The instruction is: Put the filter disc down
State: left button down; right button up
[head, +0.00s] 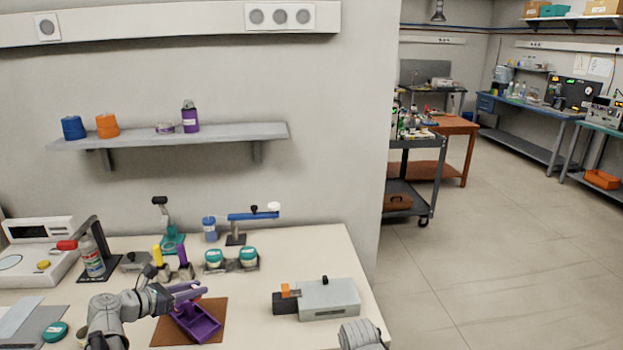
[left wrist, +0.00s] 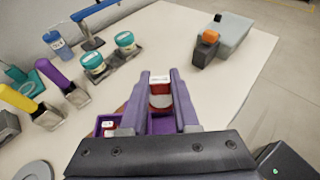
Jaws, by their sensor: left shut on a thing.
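My left gripper (head: 196,289) has pale purple fingers and hangs over the purple tray (head: 205,331). In the left wrist view, the gripper (left wrist: 160,78) is shut on a small red and white piece, which I take to be the filter disc (left wrist: 160,88). The fingers hide its sides, and I cannot make out its full shape. The disc is above the tray, whose purple wall also shows in the left wrist view (left wrist: 98,124). Another small red and white piece (left wrist: 110,127) sits in the tray's left part. My right gripper is not in view.
The tray stands on a brown mat (head: 162,331). Behind it are two teal-lidded jars (head: 213,257) (head: 249,255) and yellow- and purple-handled tools (head: 157,254). A grey device (head: 330,299) stands at the right. The table between mat and device is clear.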

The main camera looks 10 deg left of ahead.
aim_at(193, 288)
pick_arm(q)
notch_tip(193, 288, up, 6)
jog(key=p, duration=0.4)
jog(key=shift+f, duration=0.3)
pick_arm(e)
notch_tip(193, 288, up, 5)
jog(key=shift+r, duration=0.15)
